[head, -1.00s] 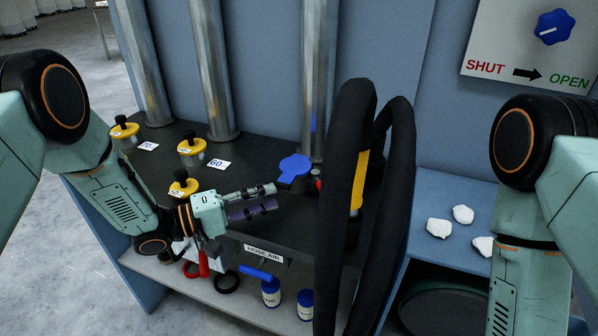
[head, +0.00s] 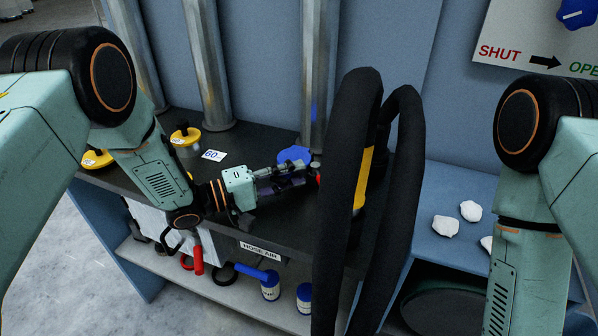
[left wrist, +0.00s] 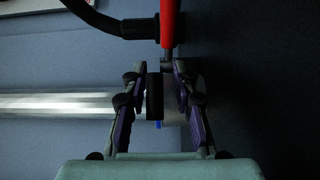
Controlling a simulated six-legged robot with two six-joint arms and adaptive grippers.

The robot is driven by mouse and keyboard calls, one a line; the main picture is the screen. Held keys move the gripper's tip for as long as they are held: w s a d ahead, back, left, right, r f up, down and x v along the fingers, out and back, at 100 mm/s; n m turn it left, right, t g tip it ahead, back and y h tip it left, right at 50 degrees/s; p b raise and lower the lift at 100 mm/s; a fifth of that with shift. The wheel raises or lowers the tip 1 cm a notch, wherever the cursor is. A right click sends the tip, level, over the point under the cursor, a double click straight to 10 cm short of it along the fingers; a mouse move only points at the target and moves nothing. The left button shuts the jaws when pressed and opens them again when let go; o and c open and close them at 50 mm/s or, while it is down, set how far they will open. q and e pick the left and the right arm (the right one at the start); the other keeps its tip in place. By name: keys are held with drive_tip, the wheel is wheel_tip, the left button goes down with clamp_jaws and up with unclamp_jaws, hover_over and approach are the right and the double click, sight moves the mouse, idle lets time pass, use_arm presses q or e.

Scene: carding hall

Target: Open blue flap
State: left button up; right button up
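My left gripper (head: 304,174) is level above the bench and covers the flap's near part. In the left wrist view, my left gripper (left wrist: 160,70) has its fingers spread. A black upright piece (left wrist: 154,96) shows between them, closer to the left finger. A small blue sliver (left wrist: 157,124) shows below it. I cannot tell whether a finger touches anything. My right arm comes down at the right, with its gripper out of frame.
Thick black hoses (head: 345,200) stand just right of my left gripper. A red part (left wrist: 168,22) is beyond the fingertips. A SHUT-to-OPEN sign (head: 545,45) with a blue knob (head: 577,12) is at upper right. Yellow-topped items (head: 186,136) are left; bottles (head: 270,288) stand below.

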use_arm(q)
drive_tip(key=shift+w+d+f, duration=0.1)
drive_tip(key=shift+w+d, duration=0.25)
drive_tip(key=shift+d, duration=0.05)
drive_tip(key=shift+s+d+r, duration=0.4)
drive_tip(key=shift+d+r, duration=0.05)
drive_tip(key=shift+w+f, duration=0.2)
drive_tip(key=shift+w, duration=0.15)
drive_tip(key=shift+w+a+f, duration=0.1)
drive_tip(key=shift+w+f, duration=0.05)
drive_tip(key=shift+c, duration=1.6)
drive_tip(key=shift+s+r, duration=0.2)
drive_tip(key=shift+s, duration=0.1)
clamp_jaws()
drive_tip(key=shift+w, duration=0.1)
drive_tip(key=shift+f, duration=0.1)
